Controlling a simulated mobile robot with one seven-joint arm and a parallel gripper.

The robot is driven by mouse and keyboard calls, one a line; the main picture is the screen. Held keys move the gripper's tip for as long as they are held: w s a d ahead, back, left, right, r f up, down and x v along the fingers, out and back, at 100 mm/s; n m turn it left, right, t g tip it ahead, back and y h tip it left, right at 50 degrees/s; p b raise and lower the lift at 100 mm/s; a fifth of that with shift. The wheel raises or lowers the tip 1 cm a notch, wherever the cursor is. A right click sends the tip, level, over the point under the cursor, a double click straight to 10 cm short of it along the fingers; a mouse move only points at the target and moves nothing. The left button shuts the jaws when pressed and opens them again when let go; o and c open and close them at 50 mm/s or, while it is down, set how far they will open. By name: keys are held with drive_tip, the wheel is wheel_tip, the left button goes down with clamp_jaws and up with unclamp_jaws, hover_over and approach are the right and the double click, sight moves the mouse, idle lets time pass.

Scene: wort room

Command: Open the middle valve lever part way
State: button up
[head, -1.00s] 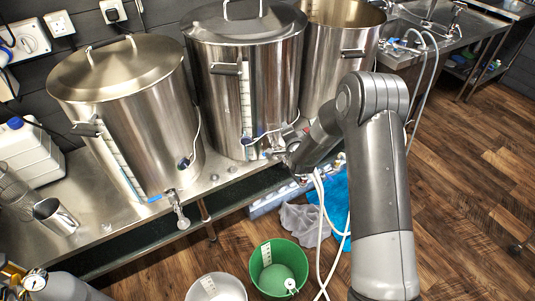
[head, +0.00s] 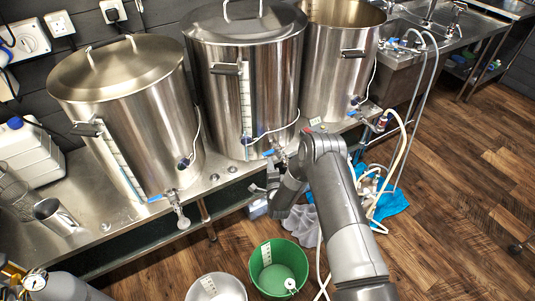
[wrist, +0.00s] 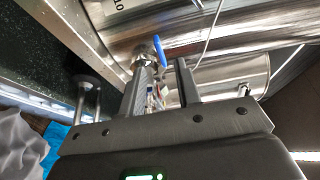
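The middle pot (head: 275,85) is a tall lidded steel vessel. Its valve, with a blue lever (head: 269,153), sits low on its front, just above the bench edge. In the wrist view the blue lever (wrist: 159,49) stands up from a steel valve body (wrist: 144,52), just beyond my fingertips. My gripper (head: 258,189) is below the valve, in front of the bench edge, partly hidden by my arm. In the wrist view my gripper (wrist: 164,66) has its two fingers apart, with the lever showing in line with the gap. I cannot tell whether a finger touches it.
The left pot (head: 135,110) and right pot (head: 340,60) have similar valves. White hoses (head: 400,150) run at the right. A green bucket (head: 279,268) and a pale bucket (head: 216,287) stand on the floor.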

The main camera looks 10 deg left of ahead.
sight(267, 152)
drive_tip(key=x, duration=0.7)
drive_tip(key=shift+w+a, duration=0.15)
drive_tip(key=shift+w, duration=0.15)
drive_tip(key=shift+c, duration=0.3)
clamp_jaws()
